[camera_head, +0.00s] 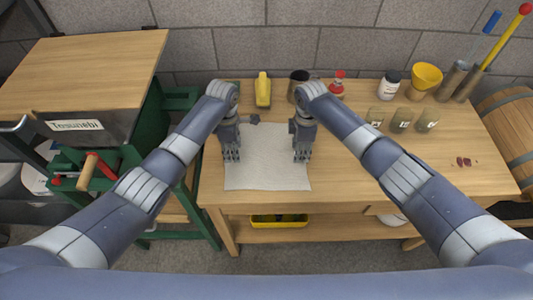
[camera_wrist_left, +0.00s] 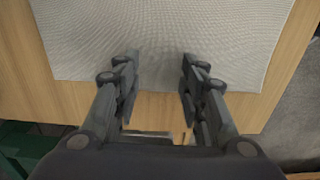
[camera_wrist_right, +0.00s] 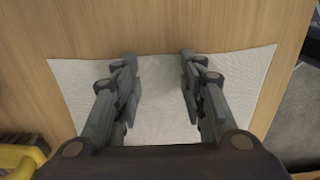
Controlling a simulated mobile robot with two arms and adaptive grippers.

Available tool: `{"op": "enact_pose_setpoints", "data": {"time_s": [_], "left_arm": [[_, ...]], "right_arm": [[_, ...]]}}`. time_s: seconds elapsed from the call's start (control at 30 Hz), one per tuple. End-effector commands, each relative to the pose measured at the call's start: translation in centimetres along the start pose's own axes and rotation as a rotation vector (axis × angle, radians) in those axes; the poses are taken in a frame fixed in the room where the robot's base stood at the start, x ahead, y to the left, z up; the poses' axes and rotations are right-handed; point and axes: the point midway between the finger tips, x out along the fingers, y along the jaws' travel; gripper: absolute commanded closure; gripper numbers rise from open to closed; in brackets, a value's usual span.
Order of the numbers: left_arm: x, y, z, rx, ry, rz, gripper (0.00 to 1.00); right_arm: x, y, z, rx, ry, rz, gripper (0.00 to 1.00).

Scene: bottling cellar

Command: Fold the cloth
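A white cloth (camera_head: 267,172) lies spread flat on the wooden table, reaching close to its front edge. My left gripper (camera_head: 232,158) is over the cloth's left side in the head view. My right gripper (camera_head: 301,157) is over its right edge. In the left wrist view the cloth (camera_wrist_left: 165,25) lies beyond and below the open fingers (camera_wrist_left: 160,55). In the right wrist view the cloth (camera_wrist_right: 160,115) lies between and around the open fingers (camera_wrist_right: 160,60). Both grippers are empty. I cannot tell whether the fingertips touch the cloth.
At the back of the table (camera_head: 345,180) stand a yellow bottle (camera_head: 263,90), a dark mug (camera_head: 298,84), a red-topped bottle (camera_head: 337,86) and a yellow funnel (camera_head: 426,77). Several jars (camera_head: 401,120) stand to the right.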

Motion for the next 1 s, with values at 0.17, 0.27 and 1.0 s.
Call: {"op": "enact_pose_setpoints", "data": {"time_s": [0.17,0.27,1.0], "left_arm": [[0.04,-0.01,0.02,0.001,0.0,0.0,0.62],[0.42,-0.01,0.01,0.001,0.0,0.0,0.62],[0.52,-0.05,-0.02,0.001,0.001,-0.001,1.0]], "right_arm": [[0.03,-0.01,-0.02,0.0,0.0,0.0,0.62],[0.41,-0.01,-0.02,0.0,0.0,0.0,0.62],[0.52,-0.06,0.01,0.0,0.0,-0.001,1.0]]}}
